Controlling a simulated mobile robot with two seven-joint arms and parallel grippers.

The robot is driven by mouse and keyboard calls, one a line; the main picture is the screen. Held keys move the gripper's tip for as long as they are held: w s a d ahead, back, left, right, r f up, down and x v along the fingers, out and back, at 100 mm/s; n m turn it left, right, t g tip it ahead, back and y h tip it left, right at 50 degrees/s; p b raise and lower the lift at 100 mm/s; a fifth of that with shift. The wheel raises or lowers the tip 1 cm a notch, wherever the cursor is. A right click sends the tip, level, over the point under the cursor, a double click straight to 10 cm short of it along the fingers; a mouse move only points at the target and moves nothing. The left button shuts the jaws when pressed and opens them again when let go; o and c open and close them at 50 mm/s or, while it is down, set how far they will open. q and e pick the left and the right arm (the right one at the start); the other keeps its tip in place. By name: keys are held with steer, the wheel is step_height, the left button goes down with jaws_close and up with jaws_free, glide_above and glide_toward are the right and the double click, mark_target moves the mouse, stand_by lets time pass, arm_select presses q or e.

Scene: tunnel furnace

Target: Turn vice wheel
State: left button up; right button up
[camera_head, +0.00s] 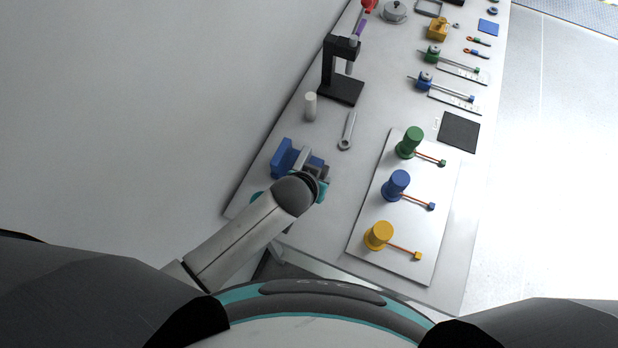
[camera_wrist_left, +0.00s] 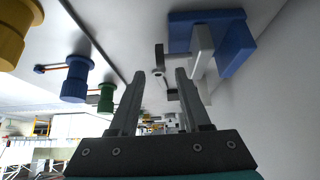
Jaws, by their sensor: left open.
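The blue vice (camera_head: 285,158) with grey jaws stands on the left side of the bench. It also shows in the left wrist view, with a blue body (camera_wrist_left: 238,48) and light grey jaw (camera_wrist_left: 202,48). I cannot make out its wheel for certain; my left wrist covers part of the vice in the head view. My left gripper (camera_wrist_left: 158,76) is open, its two fingers apart with nothing gripped between them. It is close beside the vice, and the fingers' contact with it cannot be told. My right gripper is in neither view.
A grey wrench (camera_head: 347,131), a white cylinder (camera_head: 310,106) and a black stand (camera_head: 341,90) lie beyond the vice. A board (camera_head: 366,243) with green, blue and yellow knobs with levers is to the right. A wall runs along the left.

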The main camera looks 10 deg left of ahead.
arm_select(q)
steer(key=v, duration=0.8)
steer(key=shift+f, duration=0.1)
